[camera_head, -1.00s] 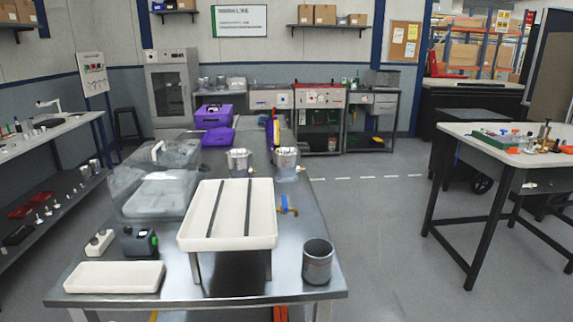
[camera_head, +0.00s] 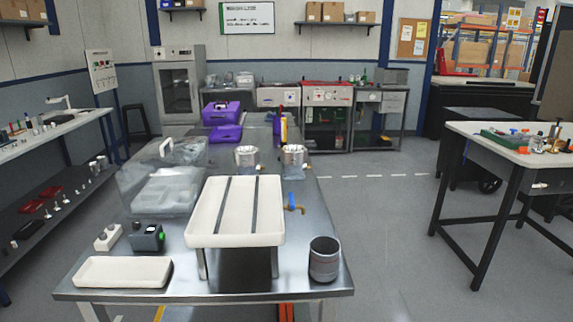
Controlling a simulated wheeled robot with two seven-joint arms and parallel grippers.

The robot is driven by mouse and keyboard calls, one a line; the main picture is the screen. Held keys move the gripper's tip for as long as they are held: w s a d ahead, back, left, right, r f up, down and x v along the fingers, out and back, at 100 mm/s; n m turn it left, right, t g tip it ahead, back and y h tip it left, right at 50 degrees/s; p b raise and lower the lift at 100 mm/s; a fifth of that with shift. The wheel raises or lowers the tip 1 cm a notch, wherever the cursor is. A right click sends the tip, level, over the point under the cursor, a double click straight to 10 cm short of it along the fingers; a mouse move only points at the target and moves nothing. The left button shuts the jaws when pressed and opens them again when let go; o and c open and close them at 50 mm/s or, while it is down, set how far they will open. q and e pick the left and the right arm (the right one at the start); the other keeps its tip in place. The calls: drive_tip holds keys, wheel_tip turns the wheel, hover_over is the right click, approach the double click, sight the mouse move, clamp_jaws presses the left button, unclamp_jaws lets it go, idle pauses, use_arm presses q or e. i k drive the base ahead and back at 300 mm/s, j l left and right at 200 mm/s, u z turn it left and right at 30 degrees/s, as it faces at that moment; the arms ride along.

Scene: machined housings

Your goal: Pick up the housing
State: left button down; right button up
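Two silvery cylindrical metal parts, which look like the housings, stand side by side on the steel table behind the white tray. One is the left housing (camera_head: 247,160) and the other is the right housing (camera_head: 293,161). A darker grey metal cylinder (camera_head: 324,259), open at the top, stands upright at the table's front right corner; I cannot tell whether it is also a housing. Neither of my grippers is in view.
A white-topped bench (camera_head: 495,139) stands right, with open floor between.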

sight(294, 156)
drive_tip(key=i+l+u, duration=0.1)
drive_tip(key=u, duration=0.25)
drive_tip(key=i+l+u, duration=0.1)
drive_tip(key=l+u, duration=0.4)
drive_tip(key=u, duration=0.2)
drive_tip(key=i, duration=0.05)
